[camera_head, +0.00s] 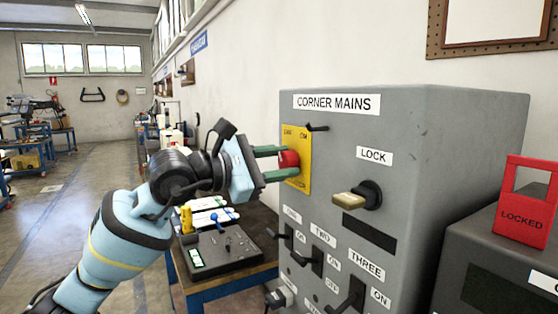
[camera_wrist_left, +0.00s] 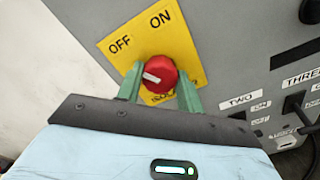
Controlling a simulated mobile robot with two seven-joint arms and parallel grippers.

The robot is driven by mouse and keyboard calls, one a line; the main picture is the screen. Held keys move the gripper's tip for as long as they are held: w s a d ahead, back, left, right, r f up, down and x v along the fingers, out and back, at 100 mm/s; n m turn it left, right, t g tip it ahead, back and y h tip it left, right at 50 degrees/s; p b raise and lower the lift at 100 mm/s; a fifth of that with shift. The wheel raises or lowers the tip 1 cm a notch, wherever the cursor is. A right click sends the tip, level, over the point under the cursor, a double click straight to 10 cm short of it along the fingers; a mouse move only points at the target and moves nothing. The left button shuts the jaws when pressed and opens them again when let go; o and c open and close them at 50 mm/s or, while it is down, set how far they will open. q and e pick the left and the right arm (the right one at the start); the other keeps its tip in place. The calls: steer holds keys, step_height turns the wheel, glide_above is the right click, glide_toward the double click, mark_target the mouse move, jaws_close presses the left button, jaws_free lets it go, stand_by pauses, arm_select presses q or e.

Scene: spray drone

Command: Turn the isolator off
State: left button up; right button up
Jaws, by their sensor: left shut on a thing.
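The isolator is a red round knob (camera_head: 289,159) on a yellow plate (camera_head: 304,177) on the grey CORNER MAINS cabinet (camera_head: 420,118). In the left wrist view the knob (camera_wrist_left: 158,75) carries a white mark pointing left. The plate (camera_wrist_left: 185,48) there reads OFF at its upper left and ON at its upper right. My left gripper (camera_head: 284,163) is shut on the knob, its green fingers on either side of it; it also shows in the left wrist view (camera_wrist_left: 160,78). My right gripper is in neither view.
A LOCK switch with a tan handle (camera_head: 350,200) sticks out right of the plate. A small black lever (camera_head: 317,128) is above it. Several black levers sit lower on the cabinet. A red LOCKED tag (camera_head: 524,212) stands at right. A table (camera_head: 240,284) with tools is at left.

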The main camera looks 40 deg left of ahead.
arm_select(q)
steer(key=shift+n, duration=1.1)
steer(key=o, duration=1)
steer(key=shift+s+a, duration=0.2)
steer(key=shift+s, duration=0.25)
steer(key=b+v, duration=0.2)
steer(key=v, duration=0.5)
